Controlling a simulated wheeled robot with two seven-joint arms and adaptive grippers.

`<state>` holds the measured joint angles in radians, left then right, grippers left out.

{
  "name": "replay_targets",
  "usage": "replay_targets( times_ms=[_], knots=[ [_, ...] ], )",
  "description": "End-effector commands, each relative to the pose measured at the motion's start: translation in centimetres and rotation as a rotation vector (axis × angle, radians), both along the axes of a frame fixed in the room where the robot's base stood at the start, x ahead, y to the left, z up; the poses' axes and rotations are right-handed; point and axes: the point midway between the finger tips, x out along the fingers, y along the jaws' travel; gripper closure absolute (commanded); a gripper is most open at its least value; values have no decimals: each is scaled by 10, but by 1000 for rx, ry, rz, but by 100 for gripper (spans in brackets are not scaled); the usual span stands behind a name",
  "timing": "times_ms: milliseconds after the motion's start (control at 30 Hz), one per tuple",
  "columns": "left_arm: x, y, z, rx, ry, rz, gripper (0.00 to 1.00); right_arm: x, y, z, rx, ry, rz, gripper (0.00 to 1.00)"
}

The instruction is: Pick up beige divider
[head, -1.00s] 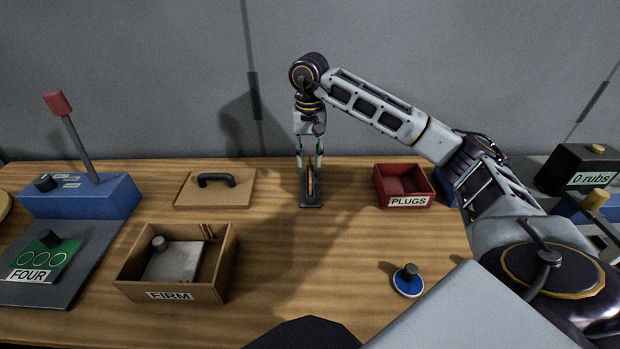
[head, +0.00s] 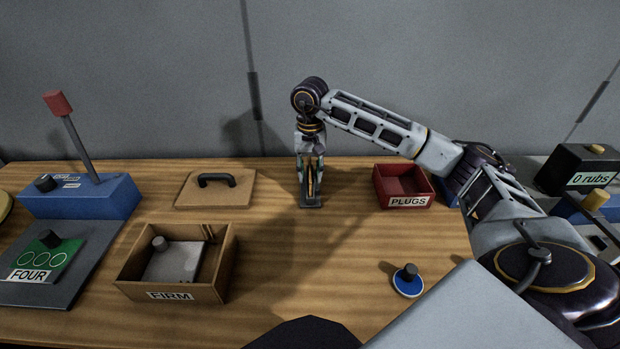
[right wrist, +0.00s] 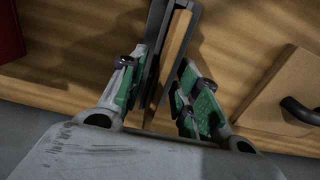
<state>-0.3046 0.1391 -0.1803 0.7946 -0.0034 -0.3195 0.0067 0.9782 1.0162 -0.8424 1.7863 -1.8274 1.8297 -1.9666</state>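The beige divider (right wrist: 174,50) stands upright in a narrow dark holder (head: 311,203) on the table, below my right arm. In the head view the divider (head: 311,182) is a thin strip partly hidden by the gripper. My right gripper (head: 310,178) points down over the holder. In the right wrist view its green-padded fingers (right wrist: 163,68) are apart, one on each side of the divider and holder. A gap shows on the right finger's side; whether the left finger touches the holder I cannot tell. My left gripper is not in view.
A red PLUGS bin (head: 405,202) stands right of the holder, and a tan lid with a dark handle (head: 238,193) lies left. A brown FIRM box (head: 130,266) and a blue knobbed disc (head: 408,285) are nearer. Open table lies between them.

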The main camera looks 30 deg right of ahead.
Motion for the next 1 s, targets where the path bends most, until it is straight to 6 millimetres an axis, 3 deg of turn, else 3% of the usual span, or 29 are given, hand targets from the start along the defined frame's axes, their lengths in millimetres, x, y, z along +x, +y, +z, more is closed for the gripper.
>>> replay_targets(
  times_ms=[333, 600, 1000],
  knots=[
    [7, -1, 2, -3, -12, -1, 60, 0, 0, 0, 0, 0, 0, 69],
    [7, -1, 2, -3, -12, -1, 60, 0, 0, 0, 0, 0, 0, 100],
    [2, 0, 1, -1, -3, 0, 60, 0, 0, 2, 0, 0, 0, 100]
  ],
)
